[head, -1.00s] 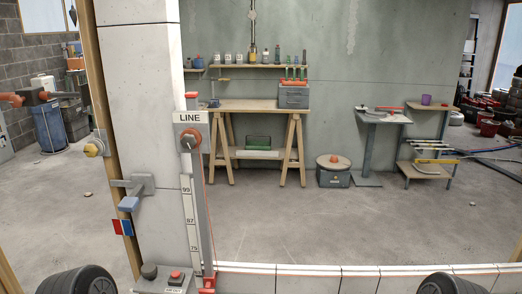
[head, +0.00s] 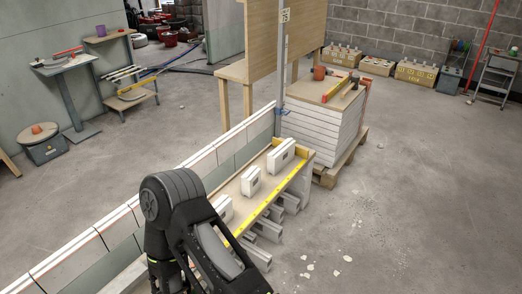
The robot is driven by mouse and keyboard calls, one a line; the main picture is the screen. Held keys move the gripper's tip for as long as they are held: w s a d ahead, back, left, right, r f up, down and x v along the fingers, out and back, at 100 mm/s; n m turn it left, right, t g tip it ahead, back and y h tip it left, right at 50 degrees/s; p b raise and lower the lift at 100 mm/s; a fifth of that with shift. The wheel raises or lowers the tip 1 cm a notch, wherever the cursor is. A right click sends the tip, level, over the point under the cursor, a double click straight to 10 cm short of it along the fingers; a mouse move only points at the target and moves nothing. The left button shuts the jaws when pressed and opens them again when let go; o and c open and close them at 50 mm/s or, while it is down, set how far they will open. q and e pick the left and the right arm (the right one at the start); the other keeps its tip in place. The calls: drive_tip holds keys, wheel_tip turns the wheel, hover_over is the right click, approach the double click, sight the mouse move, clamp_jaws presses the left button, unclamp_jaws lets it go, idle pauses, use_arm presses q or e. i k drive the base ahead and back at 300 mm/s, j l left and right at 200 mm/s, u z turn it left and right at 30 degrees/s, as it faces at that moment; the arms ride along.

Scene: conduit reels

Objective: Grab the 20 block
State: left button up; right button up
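Several white blocks stand in a row on a wooden bench with a yellow front strip (head: 259,219). The far block (head: 281,156), the middle block (head: 251,180) and the near block (head: 223,208) show in the head view. Any markings on them are too small to read, so I cannot tell which is the 20 block. The near part of the row is hidden behind a black link of my own arm. Neither of my grippers' fingers shows in this view.
Grey conduit pieces (head: 256,256) stick out under the bench front. A low tiled wall (head: 117,221) runs behind the bench. A stack of white panels (head: 318,130) on a pallet (head: 340,163) stands beyond its far end. The floor at right is open, with scattered chips.

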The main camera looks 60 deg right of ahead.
sight(278, 158)
drive_tip(key=z, duration=2.15)
drive_tip(key=i+l+z, duration=0.15)
drive_tip(key=i+l, duration=0.15)
drive_tip(key=i, duration=0.45)
drive_tip(key=i+l+z, duration=0.1)
drive_tip(key=i, duration=0.7)
drive_tip(key=i+l+z, duration=0.15)
drive_tip(key=i, duration=0.65)
drive_tip(key=l, duration=0.1)
